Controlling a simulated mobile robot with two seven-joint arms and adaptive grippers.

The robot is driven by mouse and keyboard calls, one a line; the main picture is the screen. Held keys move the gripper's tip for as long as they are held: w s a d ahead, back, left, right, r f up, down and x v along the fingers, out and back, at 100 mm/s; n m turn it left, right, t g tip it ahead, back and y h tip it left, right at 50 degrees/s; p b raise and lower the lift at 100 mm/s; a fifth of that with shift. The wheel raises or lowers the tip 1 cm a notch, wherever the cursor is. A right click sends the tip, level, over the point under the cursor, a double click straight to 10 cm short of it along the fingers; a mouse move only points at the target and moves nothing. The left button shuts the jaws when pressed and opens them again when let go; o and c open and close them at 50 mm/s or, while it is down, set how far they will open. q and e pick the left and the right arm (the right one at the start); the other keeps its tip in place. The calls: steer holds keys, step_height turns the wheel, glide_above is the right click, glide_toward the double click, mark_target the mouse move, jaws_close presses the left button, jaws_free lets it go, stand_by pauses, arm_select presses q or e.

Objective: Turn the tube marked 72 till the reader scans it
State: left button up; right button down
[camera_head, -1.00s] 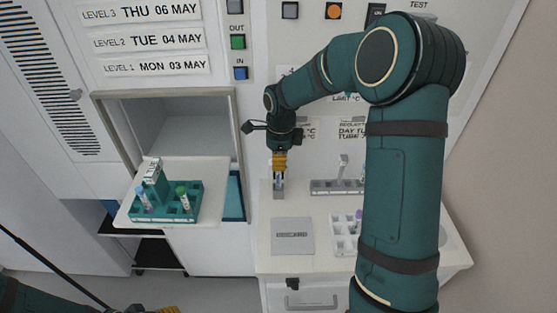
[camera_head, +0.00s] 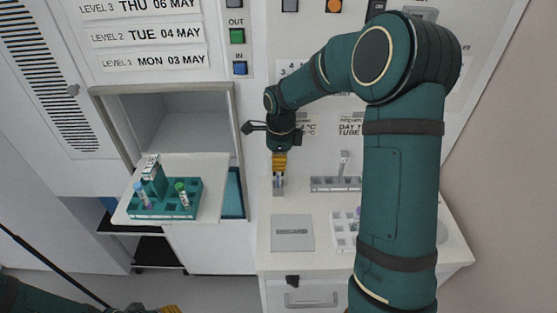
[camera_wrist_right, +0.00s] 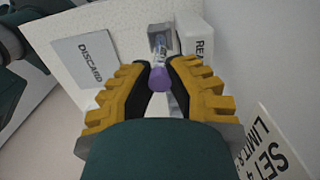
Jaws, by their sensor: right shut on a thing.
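My right gripper (camera_head: 279,172) is shut on a purple-capped tube (camera_wrist_right: 159,77), pointing down over the worktop. In the right wrist view the yellow fingers (camera_wrist_right: 159,85) close on the cap from both sides. The tube's clear body runs down to a small grey holder (camera_wrist_right: 160,38); how deep it sits in it I cannot tell. A white block lettered "REA" (camera_wrist_right: 196,40), the rest cut off, stands beside the holder. The tube's number is not legible. Only a bit of my left gripper (camera_head: 168,310) shows at the bottom edge, its fingers mostly cut off.
A grey discard plate (camera_head: 292,233) lies on the white worktop (camera_head: 262,262). A white rack (camera_head: 345,232) stands partly behind my right arm, and a grey rack (camera_head: 322,184) lies behind it. At left, a tray (camera_head: 211,190) holds a teal rack (camera_head: 160,210) with tubes.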

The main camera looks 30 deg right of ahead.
steer(key=shift+f, duration=0.35)
steer(key=c, duration=0.9)
jaws_free()
steer(key=shift+c, duration=0.2)
step_height(320, 180, up, 12)
steer(key=shift+d, duration=0.15)
steer(key=shift+s, duration=0.1)
